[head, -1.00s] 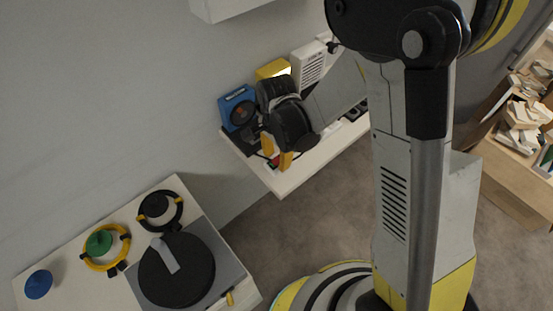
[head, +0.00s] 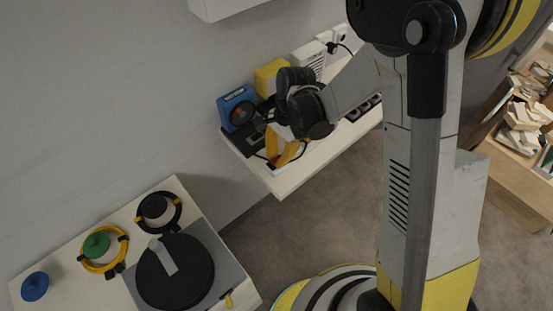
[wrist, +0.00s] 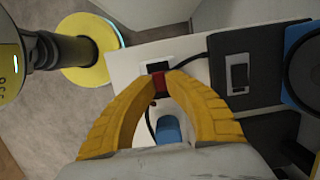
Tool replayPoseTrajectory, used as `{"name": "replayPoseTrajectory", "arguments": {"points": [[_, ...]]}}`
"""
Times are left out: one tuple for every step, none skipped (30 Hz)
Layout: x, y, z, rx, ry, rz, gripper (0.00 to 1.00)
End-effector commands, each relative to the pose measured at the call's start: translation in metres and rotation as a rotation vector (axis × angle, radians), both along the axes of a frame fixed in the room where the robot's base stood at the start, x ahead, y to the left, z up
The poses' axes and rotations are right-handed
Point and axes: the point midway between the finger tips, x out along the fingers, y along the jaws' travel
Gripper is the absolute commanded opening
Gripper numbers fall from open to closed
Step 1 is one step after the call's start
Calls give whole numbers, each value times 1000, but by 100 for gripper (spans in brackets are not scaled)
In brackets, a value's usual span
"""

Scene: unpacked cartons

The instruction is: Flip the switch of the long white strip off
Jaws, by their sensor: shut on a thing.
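My gripper (head: 287,153) is low over the front end of the white shelf. In the wrist view its yellow fingers (wrist: 160,82) meet around a small red part, shut on it, beside a black piece (wrist: 158,67) on the white surface. I cannot tell whether the red part is the strip's switch. In the head view, dark round sockets of what looks like the long strip (head: 362,108) show further back along the shelf, partly behind my arm. The rest of the strip is hidden by my gripper and arm.
A black box with a grey switch (wrist: 237,75) and a blue device with a round dark face (head: 238,108) stand close by. A yellow box (head: 270,77) and a white vented box (head: 309,58) line the wall. A black cable (wrist: 190,56) runs near the fingertips.

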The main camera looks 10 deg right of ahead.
Motion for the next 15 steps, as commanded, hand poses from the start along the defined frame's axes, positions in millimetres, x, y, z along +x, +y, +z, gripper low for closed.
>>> {"name": "replayPoseTrajectory", "arguments": {"points": [[0, -2, -3, 20, 14, -3, 0], [0, -2, -2, 28, 21, -1, 0], [0, -2, -2, 37, 24, 1, 0], [0, -1, -1, 38, 26, 1, 0], [0, -1, -1, 38, 25, 2, 0], [0, -1, -1, 37, 26, 2, 0], [0, -1, -1, 37, 26, 2, 0], [0, -1, -1, 37, 26, 2, 0], [0, -1, -1, 37, 26, 2, 0], [0, -1, -1, 36, 25, 2, 0], [0, -1, -1, 36, 25, 2, 16], [0, -1, -1, 36, 25, 2, 29], [0, -1, -1, 36, 25, 2, 38], [0, -1, -1, 37, 24, 2, 41], [0, -1, -1, 37, 24, 2, 41]]}}
